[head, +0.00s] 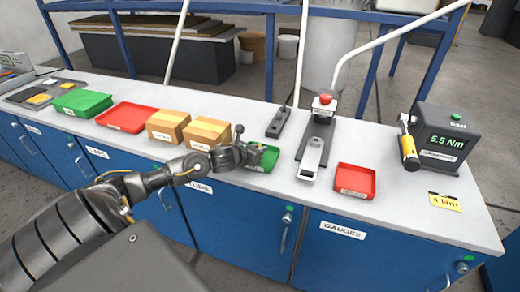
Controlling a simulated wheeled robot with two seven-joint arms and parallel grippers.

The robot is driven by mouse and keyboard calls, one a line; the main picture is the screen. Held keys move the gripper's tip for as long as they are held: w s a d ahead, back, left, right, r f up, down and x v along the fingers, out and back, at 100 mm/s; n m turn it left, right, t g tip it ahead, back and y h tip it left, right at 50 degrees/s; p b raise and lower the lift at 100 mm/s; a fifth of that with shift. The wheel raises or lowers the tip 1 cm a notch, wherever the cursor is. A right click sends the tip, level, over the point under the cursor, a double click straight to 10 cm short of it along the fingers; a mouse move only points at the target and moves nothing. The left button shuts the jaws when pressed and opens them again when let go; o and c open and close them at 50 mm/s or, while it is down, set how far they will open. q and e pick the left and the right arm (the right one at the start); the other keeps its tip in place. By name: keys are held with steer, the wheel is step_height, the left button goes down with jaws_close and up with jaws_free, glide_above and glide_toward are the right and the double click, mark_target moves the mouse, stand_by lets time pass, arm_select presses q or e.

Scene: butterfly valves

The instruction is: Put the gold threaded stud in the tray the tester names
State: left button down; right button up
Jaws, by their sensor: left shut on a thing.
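My left gripper (254,151) is over the small green tray (269,160) near the front edge of the bench. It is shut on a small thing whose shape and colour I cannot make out. I cannot pick out the gold threaded stud for certain. A small red tray (355,181) with a label lies to the right of the green one. The tester (443,135), a dark box at the right, shows 5.5 Nm in green with a green light on top. My right gripper is not in view.
A yellow card (444,201) reads 4 Nm. A yellow-handled tool (408,145) leans at the tester. A red-knobbed fixture (317,130) stands behind the trays. Two cardboard boxes (207,132), a larger red tray (127,117) and a larger green tray (82,102) are left.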

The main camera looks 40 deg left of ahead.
arm_select(q)
steer(key=shift+f, duration=0.2)
steer(key=c, duration=1.4)
jaws_free()
steer(key=shift+c, duration=0.2)
steer(key=shift+r+p, duration=0.45)
steer(key=shift+r, duration=0.05)
steer(key=v, duration=0.3)
steer(key=b+v, duration=0.1)
steer(key=v, duration=0.2)
steer(key=b+v, duration=0.1)
steer(key=v, duration=0.3)
steer(key=shift+f, duration=0.25)
steer(key=shift+b+v, duration=0.3)
steer(key=shift+v, duration=0.75)
steer(key=shift+r, duration=0.1)
